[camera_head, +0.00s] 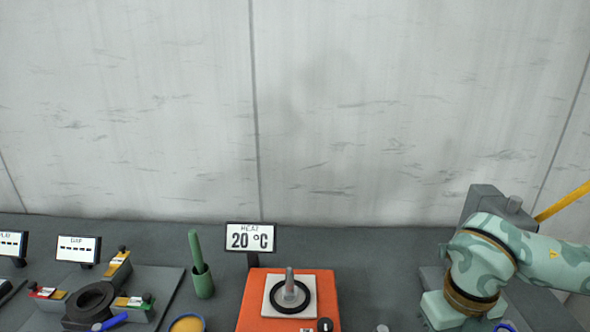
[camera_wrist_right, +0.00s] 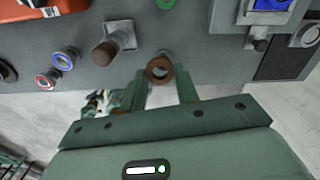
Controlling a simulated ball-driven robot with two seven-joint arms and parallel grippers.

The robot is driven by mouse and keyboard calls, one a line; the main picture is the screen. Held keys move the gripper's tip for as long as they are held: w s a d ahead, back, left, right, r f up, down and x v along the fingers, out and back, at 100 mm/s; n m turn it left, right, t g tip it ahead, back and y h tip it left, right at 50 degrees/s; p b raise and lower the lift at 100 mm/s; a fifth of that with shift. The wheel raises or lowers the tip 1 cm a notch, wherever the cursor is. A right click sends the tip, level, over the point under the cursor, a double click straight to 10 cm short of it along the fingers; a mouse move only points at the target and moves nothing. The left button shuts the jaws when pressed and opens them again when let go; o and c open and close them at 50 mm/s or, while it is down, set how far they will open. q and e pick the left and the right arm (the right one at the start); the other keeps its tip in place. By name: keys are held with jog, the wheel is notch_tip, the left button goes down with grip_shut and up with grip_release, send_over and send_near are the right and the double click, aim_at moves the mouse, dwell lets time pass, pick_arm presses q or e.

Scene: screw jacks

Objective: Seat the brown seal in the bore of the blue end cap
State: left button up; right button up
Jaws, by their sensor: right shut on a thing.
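The brown seal (camera_wrist_right: 160,69) is a small ring with a dark hole. In the right wrist view it sits at the tips of my right gripper (camera_wrist_right: 162,78), which is shut on it and holds it near the table's front edge. A blue-rimmed round part (camera_wrist_right: 65,59) stands to the left on the table, apart from the seal. I cannot tell for sure which is the blue end cap. In the head view my right arm covers the right side. My left gripper is not in view.
An orange heater (camera_head: 250,318) holds a black ring (camera_head: 290,296) around a post; its sign (camera_head: 251,238) reads 20 °C. A brown-topped post (camera_wrist_right: 106,52) stands left of the seal. A green cup (camera_head: 203,284) and a jig with a black ring (camera_head: 90,302) are at left.

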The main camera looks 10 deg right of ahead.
jog(key=n, duration=0.6)
jog(key=shift+f, duration=0.15)
jog(key=n, duration=0.3)
jog(key=shift+a+f+n, duration=0.1)
jog(key=shift+f+n, duration=0.05)
jog(key=shift+n, duration=0.25)
jog(key=n, duration=0.3)
jog(key=a+n, duration=0.1)
jog(key=n, duration=0.2)
jog(key=shift+f, duration=0.2)
jog(key=w+a+n, duration=0.1)
jog(key=a+n, duration=0.1)
jog(key=n, duration=0.5)
jog(key=w+a+n, duration=0.1)
jog(key=a+n, duration=0.2)
jog(key=n, duration=0.4)
jog(key=a+n, duration=0.3)
jog(key=n, duration=0.3)
jog(key=shift+w+a+r+n, duration=0.2)
jog(key=shift+w+r+n, duration=0.15)
jog(key=shift+w+n, duration=0.05)
jog(key=shift+d+r, duration=0.1)
